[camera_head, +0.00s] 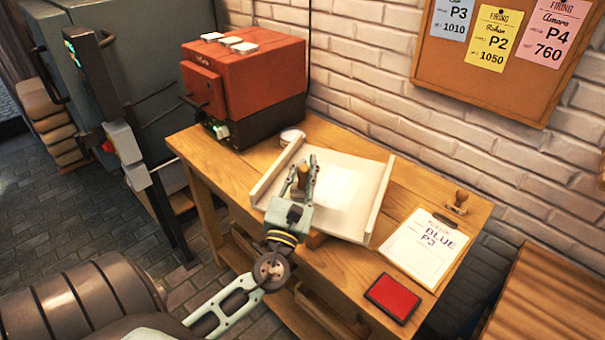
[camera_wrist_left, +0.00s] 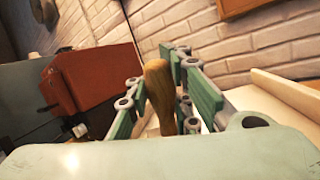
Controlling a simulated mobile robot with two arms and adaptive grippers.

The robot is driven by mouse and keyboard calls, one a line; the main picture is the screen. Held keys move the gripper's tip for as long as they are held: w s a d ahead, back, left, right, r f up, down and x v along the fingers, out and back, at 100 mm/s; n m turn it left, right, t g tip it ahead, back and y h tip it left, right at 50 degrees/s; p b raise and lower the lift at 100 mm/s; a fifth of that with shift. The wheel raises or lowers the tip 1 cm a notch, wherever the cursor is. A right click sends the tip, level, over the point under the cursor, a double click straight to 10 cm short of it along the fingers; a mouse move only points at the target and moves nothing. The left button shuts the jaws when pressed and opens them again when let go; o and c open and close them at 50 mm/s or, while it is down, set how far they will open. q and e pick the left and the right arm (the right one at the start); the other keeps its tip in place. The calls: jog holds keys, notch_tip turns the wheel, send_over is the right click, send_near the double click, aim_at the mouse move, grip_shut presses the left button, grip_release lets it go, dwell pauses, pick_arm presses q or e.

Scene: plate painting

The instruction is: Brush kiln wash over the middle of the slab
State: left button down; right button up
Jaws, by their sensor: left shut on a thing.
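The pale slab (camera_head: 350,195) lies on the wooden workbench, between two raised side strips. My left gripper (camera_head: 303,180) is over the slab's left part and is shut on an upright wooden handle, which looks like the brush (camera_head: 302,173). In the left wrist view, the brown handle of the brush (camera_wrist_left: 159,95) stands between the green finger pads of my left gripper (camera_wrist_left: 165,112). The brush's bristles are hidden, so I cannot tell whether they touch the slab. My right gripper is not in view.
A red kiln (camera_head: 260,80) stands at the bench's back left, with a small round pot (camera_head: 291,136) beside it. A paper marked BLUE P3 (camera_head: 422,250), a wooden stamp (camera_head: 459,203) and a red ink pad (camera_head: 392,298) lie right of the slab. A brick wall (camera_head: 360,105) rises behind.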

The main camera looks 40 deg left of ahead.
pick_arm(q)
jog(key=shift+w+a+b, duration=1.1)
jog(key=shift+w+a, duration=0.15)
jog(key=shift+w, duration=6.25)
jog(key=shift+s+d+f+p, duration=0.15)
jog(key=shift+s+p, duration=0.15)
jog(key=shift+s, duration=2.1)
jog(key=shift+s+d+r+p, duration=0.1)
jog(key=shift+s+d+p, duration=0.2)
jog(key=shift+s, duration=2.1)
jog(key=shift+s+d+f+p, duration=0.1)
jog(key=shift+s+p, duration=0.25)
jog(key=shift+s, duration=2.05)
jog(key=shift+s+a, duration=0.3)
jog(key=shift+s, duration=0.35)
jog(key=shift+s+a, duration=0.3)
jog(key=shift+s, duration=0.35)
jog(key=w+a+b, duration=0.1)
jog(key=w+a, duration=0.1)
jog(key=w, duration=1.1)
jog(key=shift+w+r, duration=0.2)
